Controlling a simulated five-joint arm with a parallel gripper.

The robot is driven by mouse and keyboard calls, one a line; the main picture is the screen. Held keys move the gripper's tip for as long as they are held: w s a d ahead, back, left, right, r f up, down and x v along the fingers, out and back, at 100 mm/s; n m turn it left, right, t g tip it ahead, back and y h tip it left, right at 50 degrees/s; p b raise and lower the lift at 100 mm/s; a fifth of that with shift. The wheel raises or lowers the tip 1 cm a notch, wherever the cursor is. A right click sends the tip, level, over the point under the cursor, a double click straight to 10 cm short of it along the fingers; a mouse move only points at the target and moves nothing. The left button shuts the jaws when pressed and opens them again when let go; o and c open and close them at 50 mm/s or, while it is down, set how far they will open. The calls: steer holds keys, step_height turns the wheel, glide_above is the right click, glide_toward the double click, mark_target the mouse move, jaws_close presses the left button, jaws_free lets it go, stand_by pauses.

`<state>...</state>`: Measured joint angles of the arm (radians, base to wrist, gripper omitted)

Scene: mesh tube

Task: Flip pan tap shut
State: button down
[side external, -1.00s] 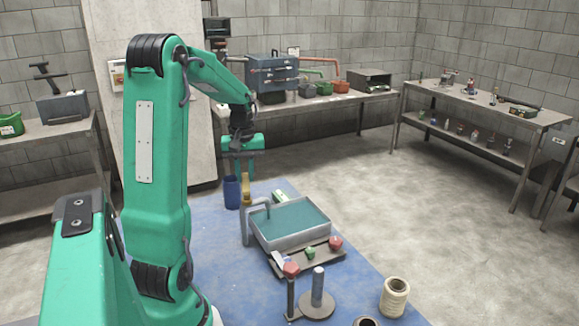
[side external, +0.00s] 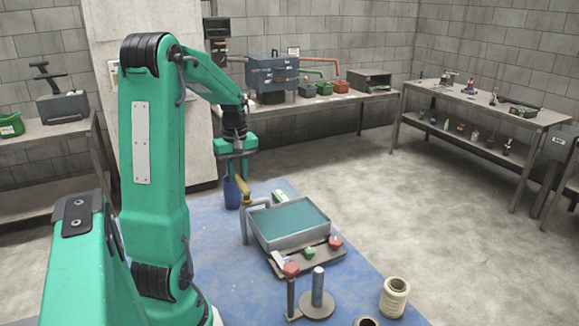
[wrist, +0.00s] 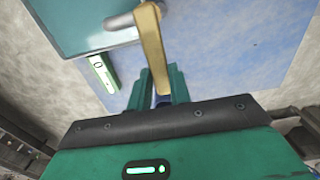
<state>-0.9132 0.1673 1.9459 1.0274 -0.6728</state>
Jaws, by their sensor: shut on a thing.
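The grey pan (side external: 300,238) holds teal liquid and sits on the blue mat; its corner shows at the upper left of the wrist view (wrist: 98,50). A grey bent pipe (side external: 244,228) rises at its left side. The brass tap lever (side external: 243,186) sits at the pipe's top, tilted up toward the left. In the wrist view the lever (wrist: 151,45) runs from the pipe end down between my fingers. My gripper (side external: 238,173) is shut on the lever's free end; the green fingers (wrist: 161,88) lie on both sides of it.
A green and white device (wrist: 104,73) lies beside the pan.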

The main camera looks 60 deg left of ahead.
mark_target(238, 179)
steer(key=c, duration=1.3)
jaws_free()
steer(key=shift+r, duration=0.15)
steer(key=shift+r, duration=3.8)
steer(key=w+d+r+m+t+y, duration=0.1)
steer(key=w+d+r+m+t, duration=0.15)
steer(key=d+m, duration=1.05)
steer(key=shift+s+d+f+m+t+h, duration=0.15)
steer(key=shift+s+d+f+m+t, duration=0.45)
steer(key=shift+d, duration=2.4)
steer(key=shift+s+d+f+m+t+h, duration=0.2)
steer(key=shift+s+d+m+t, duration=0.5)
steer(key=shift+d, duration=2.3)
steer(key=shift+s+d+f+m+t+h, duration=0.25)
steer(key=shift+s+d+m, duration=0.75)
steer(key=shift+d, duration=2)
steer(key=shift+w+f+m, duration=0.15)
steer(key=shift+w+m, duration=0.15)
